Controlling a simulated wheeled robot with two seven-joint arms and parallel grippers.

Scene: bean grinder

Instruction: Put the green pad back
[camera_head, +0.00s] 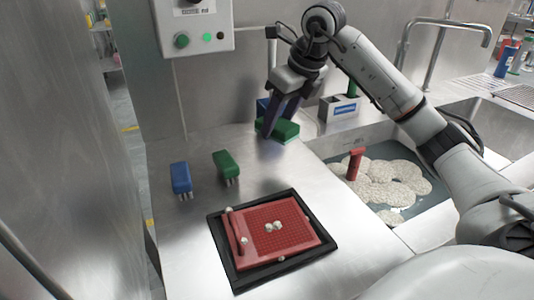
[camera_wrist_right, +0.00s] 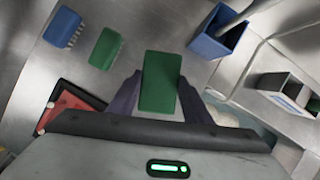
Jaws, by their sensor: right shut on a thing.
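My right gripper (camera_head: 279,118) is shut on a green pad (camera_head: 287,131) and holds it by its sides over the back of the steel counter. In the right wrist view the green pad (camera_wrist_right: 160,82) sits between the two dark fingers (camera_wrist_right: 160,98). I cannot tell whether it touches the counter. A blue open-topped box (camera_head: 263,106) stands just behind the pad, partly hidden by the gripper. It shows open and seemingly empty in the right wrist view (camera_wrist_right: 219,32). My left gripper is not in view.
A blue brush (camera_head: 181,177) and a green brush (camera_head: 226,163) stand left on the counter (camera_head: 180,240). A red gridded plate (camera_head: 275,230) in a black tray (camera_head: 236,278) lies in front.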

